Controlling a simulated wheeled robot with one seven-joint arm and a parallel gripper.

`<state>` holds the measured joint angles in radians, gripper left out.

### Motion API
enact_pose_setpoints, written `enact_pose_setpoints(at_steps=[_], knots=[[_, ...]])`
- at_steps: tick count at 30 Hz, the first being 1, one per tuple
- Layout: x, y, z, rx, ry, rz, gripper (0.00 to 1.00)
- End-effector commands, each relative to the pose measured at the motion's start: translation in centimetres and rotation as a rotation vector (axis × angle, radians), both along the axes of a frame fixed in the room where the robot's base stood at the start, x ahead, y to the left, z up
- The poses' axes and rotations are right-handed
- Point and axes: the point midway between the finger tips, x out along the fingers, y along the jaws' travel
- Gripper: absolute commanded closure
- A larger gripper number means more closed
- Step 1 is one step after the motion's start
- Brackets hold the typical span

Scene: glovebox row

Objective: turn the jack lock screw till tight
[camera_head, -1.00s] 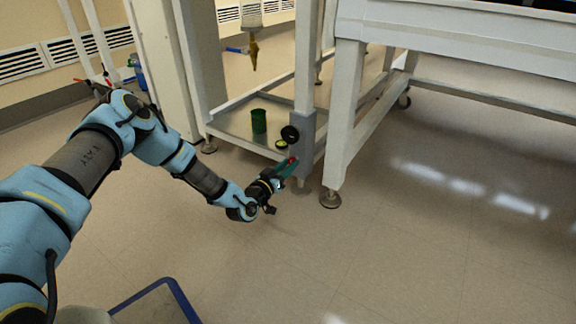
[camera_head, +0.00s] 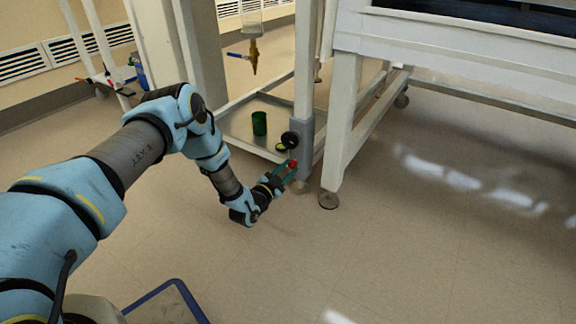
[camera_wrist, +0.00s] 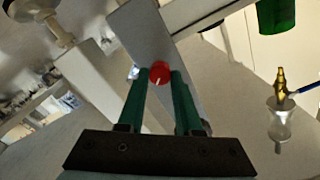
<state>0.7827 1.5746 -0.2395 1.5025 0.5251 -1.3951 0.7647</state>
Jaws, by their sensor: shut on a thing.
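The lock screw is a small red knob (camera_head: 292,164) low on the grey jack sleeve (camera_head: 303,135) around a white frame leg. My gripper (camera_head: 286,171) reaches it from the lower left, with its green fingers at the knob. In the wrist view the red knob (camera_wrist: 160,72) sits between the two fingertips (camera_wrist: 160,78), and a short white mark shows on its face. The fingers are shut on its sides. The screw's shank is hidden, so how tight it is cannot be seen.
A black knob (camera_head: 290,139) sticks out just above the screw. A green cup (camera_head: 259,123) stands on the low shelf (camera_head: 235,127) behind. A brass valve (camera_head: 254,58) hangs above it. A white bench leg (camera_head: 338,140) stands close to the right. The floor in front is clear.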

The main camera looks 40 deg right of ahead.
Motion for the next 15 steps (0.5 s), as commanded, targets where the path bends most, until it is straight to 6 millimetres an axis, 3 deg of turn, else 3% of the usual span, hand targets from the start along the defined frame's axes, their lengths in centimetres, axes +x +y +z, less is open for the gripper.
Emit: enact_pose_setpoints(at_steps=[15], knots=[[-0.17,-0.01,0.08,0.127,-0.476,-0.002,1.00]])
